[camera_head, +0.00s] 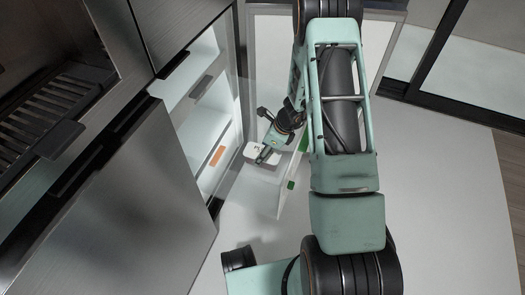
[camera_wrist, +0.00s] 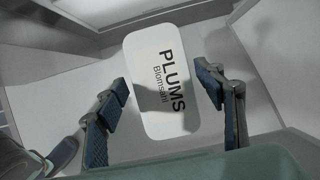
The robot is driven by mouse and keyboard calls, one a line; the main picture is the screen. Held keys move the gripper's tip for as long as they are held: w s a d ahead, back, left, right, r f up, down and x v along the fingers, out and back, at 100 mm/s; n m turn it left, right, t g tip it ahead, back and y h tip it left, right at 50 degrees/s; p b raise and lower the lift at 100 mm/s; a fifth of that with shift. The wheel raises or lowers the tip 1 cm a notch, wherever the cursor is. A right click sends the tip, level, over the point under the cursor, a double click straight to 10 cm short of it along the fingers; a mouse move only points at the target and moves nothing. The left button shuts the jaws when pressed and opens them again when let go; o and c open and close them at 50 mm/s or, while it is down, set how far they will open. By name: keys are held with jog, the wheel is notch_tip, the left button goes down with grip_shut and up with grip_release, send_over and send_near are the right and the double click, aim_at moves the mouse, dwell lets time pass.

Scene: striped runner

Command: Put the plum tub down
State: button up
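The plum tub (camera_wrist: 158,62) is white with rounded corners and the word PLUMS on its top. In the wrist view it lies between and beyond my gripper's (camera_wrist: 161,90) two blue-padded fingers. The tub appears to rest on a pale surface between walls. In the head view, the white tub (camera_head: 252,151) shows partly under my gripper (camera_head: 268,152).
An open lit cabinet (camera_head: 208,120) with an orange piece (camera_head: 217,156) inside stands left of my gripper. A see-through panel (camera_head: 262,190) with green parts is just below it. Steel fronts (camera_head: 130,200) fill the left. Pale floor (camera_head: 450,200) is clear at right.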

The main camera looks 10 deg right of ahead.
jog(key=shift+r, duration=0.15)
jog(key=shift+r+p, duration=0.25)
jog(key=shift+p, duration=0.1)
jog(key=p+v, duration=0.4)
jog(key=v, duration=0.8)
jog(key=shift+r+p, duration=0.15)
jog(key=shift+p, duration=0.2)
